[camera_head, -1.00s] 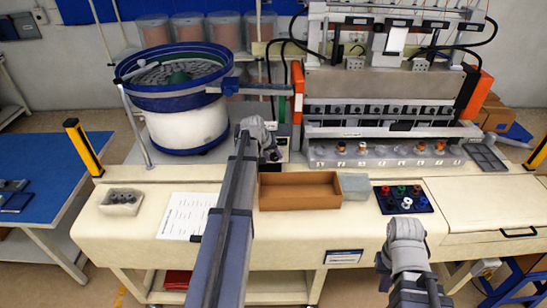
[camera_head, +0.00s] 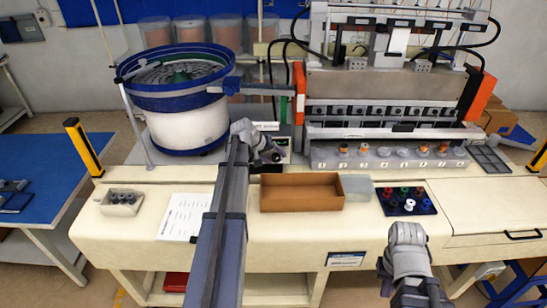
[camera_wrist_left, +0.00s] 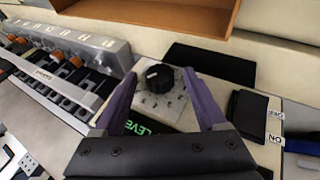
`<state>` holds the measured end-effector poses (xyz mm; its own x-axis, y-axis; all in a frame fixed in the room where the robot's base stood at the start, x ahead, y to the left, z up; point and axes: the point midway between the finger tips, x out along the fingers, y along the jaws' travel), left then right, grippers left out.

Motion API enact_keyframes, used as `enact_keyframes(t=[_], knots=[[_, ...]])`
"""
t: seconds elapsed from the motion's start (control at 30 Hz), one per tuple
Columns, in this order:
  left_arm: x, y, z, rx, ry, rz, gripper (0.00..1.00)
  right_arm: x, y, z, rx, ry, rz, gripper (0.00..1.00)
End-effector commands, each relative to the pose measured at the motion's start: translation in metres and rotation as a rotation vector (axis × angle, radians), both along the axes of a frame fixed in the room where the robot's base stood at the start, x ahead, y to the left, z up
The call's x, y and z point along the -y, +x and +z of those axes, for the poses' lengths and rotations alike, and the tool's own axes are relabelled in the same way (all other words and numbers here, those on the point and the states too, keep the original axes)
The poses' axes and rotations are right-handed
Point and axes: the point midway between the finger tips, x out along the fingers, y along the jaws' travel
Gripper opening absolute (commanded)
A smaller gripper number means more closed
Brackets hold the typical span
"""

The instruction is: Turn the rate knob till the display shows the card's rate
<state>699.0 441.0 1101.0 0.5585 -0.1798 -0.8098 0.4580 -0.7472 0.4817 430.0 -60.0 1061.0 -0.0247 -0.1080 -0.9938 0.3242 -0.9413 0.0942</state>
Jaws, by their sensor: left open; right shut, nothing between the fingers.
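In the left wrist view a black rate knob (camera_wrist_left: 159,78) with a white mark sits on a light control panel (camera_wrist_left: 150,104). My left gripper (camera_wrist_left: 161,74) is open. Its two fingers stand on either side of the knob in the picture, apart from it; I cannot tell how far down they reach. A display (camera_wrist_left: 143,127) with green letters, "LEVE", shows partly behind the gripper body, and its number is hidden. In the head view my left gripper (camera_head: 269,152) is at the control box (camera_head: 284,142). A white printed card (camera_head: 184,217) lies on the table, unreadable. My right gripper (camera_head: 405,234) is shut and empty.
A blue-rimmed bowl feeder (camera_head: 180,88) stands left of the control box. A brown open box (camera_head: 302,206) lies in front of it. A small bin (camera_head: 121,203) and a dark tray of coloured parts (camera_head: 420,207) are on the table. A black block (camera_wrist_left: 248,113) is beside the panel.

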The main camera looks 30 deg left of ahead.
Motion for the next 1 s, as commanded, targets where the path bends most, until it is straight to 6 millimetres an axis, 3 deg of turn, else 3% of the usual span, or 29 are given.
enact_keyframes(t=[0.33, 0.8, 1.0], knots=[[-0.001, -0.004, 0.008, 0.001, 0.0, 0.001, 0.74, 0.0, 0.0, 0.008, 0.0, 0.0, -0.001, 0.0], [-0.012, -0.038, 0.059, 0.0, -0.001, 0.001, 0.74, 0.0, 0.0, 0.059, 0.0, 0.002, -0.01, 0.0], [-0.014, -0.044, 0.064, 0.0, 0.0, 0.0, 0.74, 0.0, 0.0, 0.064, -0.001, 0.001, -0.01, 0.0]])
